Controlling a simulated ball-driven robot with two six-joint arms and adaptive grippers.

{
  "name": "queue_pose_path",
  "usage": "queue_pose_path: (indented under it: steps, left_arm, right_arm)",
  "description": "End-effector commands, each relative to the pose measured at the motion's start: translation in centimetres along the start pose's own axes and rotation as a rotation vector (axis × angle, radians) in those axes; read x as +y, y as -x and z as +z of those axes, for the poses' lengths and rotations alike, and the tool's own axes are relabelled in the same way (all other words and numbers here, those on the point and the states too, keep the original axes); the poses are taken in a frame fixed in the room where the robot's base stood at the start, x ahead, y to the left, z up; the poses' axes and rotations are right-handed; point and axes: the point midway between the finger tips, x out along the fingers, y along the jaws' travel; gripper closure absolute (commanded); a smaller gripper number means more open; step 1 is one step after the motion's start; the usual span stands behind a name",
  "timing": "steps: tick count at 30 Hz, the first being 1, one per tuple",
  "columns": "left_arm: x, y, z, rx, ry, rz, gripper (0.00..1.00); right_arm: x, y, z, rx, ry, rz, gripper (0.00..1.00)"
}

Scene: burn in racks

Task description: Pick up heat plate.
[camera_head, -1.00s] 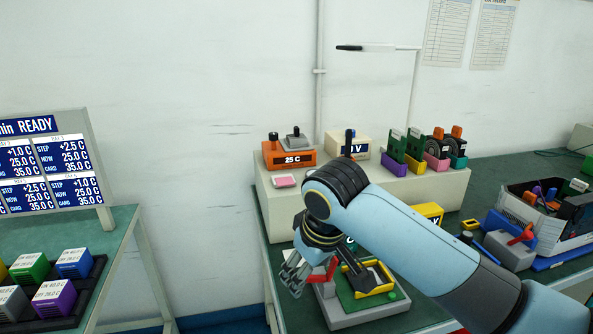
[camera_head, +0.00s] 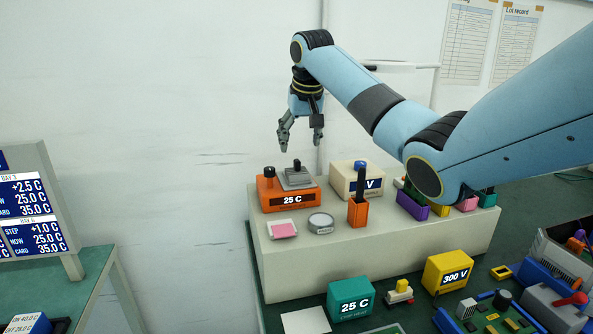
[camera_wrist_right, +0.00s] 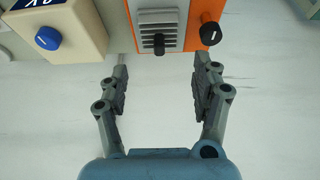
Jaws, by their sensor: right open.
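The heat plate looks to be the grey ribbed plate (camera_head: 296,180) with a black knob, sitting on top of the orange 25 C box (camera_head: 291,200) on the raised cream shelf. In the right wrist view the grey ribbed plate (camera_wrist_right: 159,22) and its black knob show at the top, on the orange box (camera_wrist_right: 190,40). My right gripper (camera_head: 301,143) is open and empty, pointing down above the plate and apart from it. In the right wrist view its open fingers (camera_wrist_right: 160,75) lie below the plate with wall between them. My left gripper is not in view.
A cream box with a blue knob (camera_head: 352,178) stands just right of the orange box. A black-handled tool in an orange holder (camera_head: 358,213), a round grey disc (camera_head: 321,223) and a pink pad (camera_head: 284,229) are in front. The wall (camera_head: 150,120) is close behind.

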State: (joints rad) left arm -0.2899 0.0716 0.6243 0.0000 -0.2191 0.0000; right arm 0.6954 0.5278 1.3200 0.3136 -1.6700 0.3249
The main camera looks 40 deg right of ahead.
Motion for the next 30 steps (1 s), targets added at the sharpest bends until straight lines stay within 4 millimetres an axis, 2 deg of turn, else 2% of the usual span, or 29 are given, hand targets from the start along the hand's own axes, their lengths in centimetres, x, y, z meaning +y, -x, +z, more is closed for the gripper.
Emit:
queue_pose_path:
  steps: [3, 9, 13, 21, 30]
  left_arm:
    - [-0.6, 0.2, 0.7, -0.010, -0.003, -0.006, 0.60]
    - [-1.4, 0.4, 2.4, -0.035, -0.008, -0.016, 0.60]
    - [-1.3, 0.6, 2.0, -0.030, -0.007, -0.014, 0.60]
    - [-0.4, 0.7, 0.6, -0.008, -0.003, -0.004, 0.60]
    - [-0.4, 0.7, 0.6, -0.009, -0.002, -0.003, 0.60]
  right_arm:
    - [-0.1, -2.2, 0.1, -0.005, 0.000, -0.002, 0.35]
    - [0.0, -4.2, 0.1, -0.002, 0.001, 0.000, 0.35]
    - [0.0, -5.4, 0.0, -0.004, 0.002, -0.001, 0.35]
    - [0.2, -9.0, -0.3, -0.002, 0.002, 0.000, 0.35]
    - [0.2, -9.5, -0.3, 0.000, 0.003, 0.000, 0.35]
